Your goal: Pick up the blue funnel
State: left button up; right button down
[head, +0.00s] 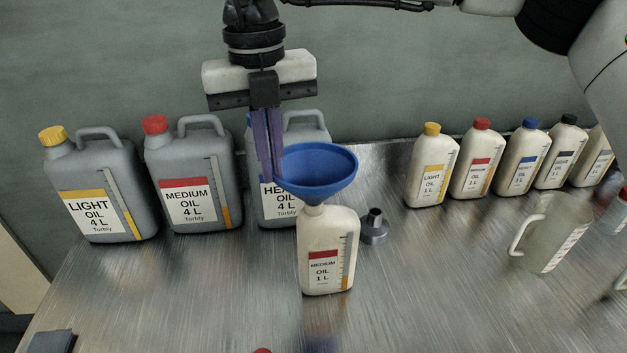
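The blue funnel (318,168) stands with its wide mouth up on the neck of a white bottle labelled medium oil 1 L (326,250). My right gripper (272,178) points down at the funnel's left rim. Its two purple-grey fingers are close together and look shut on that rim; the exact contact is partly hidden. The funnel's spout is hidden in or behind the bottle neck. My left gripper is not in view.
Grey 4 L cans, light (95,180), medium (190,175) and a partly hidden heavy one (306,132), stand at the left back. A small grey funnel-like piece (374,228) is right of the bottle. Several 1 L bottles (475,160) and a jug (553,230) stand right. The front table is mostly clear.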

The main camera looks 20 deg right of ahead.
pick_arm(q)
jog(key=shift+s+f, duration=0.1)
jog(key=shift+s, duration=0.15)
pick_arm(e)
jog(key=shift+r, duration=0.1)
